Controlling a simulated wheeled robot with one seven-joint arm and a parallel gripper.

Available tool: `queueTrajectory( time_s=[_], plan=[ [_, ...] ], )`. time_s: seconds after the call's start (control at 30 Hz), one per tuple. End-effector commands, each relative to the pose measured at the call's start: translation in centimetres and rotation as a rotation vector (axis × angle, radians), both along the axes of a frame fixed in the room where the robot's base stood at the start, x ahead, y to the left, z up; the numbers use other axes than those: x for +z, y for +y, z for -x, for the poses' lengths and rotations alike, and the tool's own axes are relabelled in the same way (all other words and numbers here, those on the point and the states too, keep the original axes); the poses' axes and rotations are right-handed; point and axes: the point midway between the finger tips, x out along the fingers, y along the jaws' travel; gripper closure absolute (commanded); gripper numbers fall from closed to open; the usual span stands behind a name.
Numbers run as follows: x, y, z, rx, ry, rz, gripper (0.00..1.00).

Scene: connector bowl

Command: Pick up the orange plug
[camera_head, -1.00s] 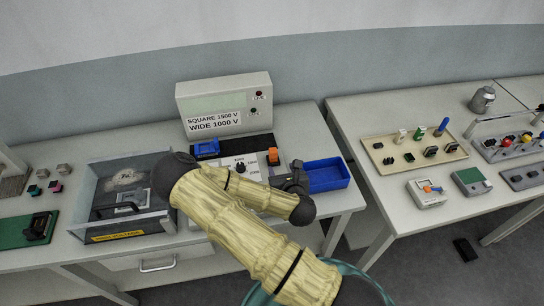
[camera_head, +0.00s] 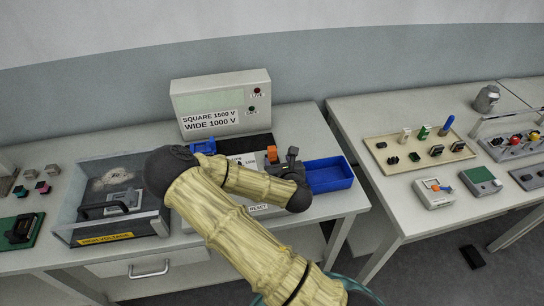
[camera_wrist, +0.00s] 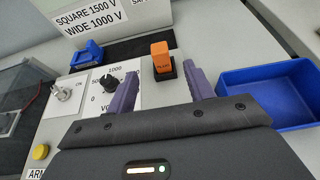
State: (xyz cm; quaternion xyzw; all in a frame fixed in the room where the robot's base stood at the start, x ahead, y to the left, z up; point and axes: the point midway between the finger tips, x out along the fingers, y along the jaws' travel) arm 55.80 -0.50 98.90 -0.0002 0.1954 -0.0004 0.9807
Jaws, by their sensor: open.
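The orange plug (camera_wrist: 161,58) stands upright in a small black base on the bench, near the right edge of the white control panel. In the head view the orange plug (camera_head: 271,154) shows just left of my gripper (camera_head: 292,158). In the wrist view my gripper (camera_wrist: 160,88) is open, its two purple fingers apart. I see no contact between the fingers and the plug. The plug's lower part is hidden by its black base.
A blue bin (camera_head: 329,175) stands right of the plug. A blue block (camera_head: 203,146) lies to the left, below the grey meter box (camera_head: 220,104). The panel has a black knob (camera_wrist: 107,82) and yellow button (camera_wrist: 41,152). A clear high-voltage box (camera_head: 112,200) stands further left.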

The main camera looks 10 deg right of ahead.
Motion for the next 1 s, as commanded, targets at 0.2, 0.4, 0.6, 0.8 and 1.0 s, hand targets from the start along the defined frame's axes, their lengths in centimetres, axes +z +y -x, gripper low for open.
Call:
queueTrajectory(
  time_s=[0.2, 0.4, 0.6, 0.8, 1.0],
  plan=[
    [-1.1, 0.0, -3.2, 0.002, -0.001, 0.000, 0.47],
    [-2.2, 0.0, -5.7, 0.002, -0.001, -0.001, 0.47],
    [-2.6, 0.0, -6.3, 0.000, 0.000, -0.001, 0.47],
    [-2.6, 0.0, -6.3, 0.001, 0.000, 0.000, 0.47],
    [-3.0, 0.0, -7.3, 0.002, 0.000, 0.000, 0.47]
  ],
)
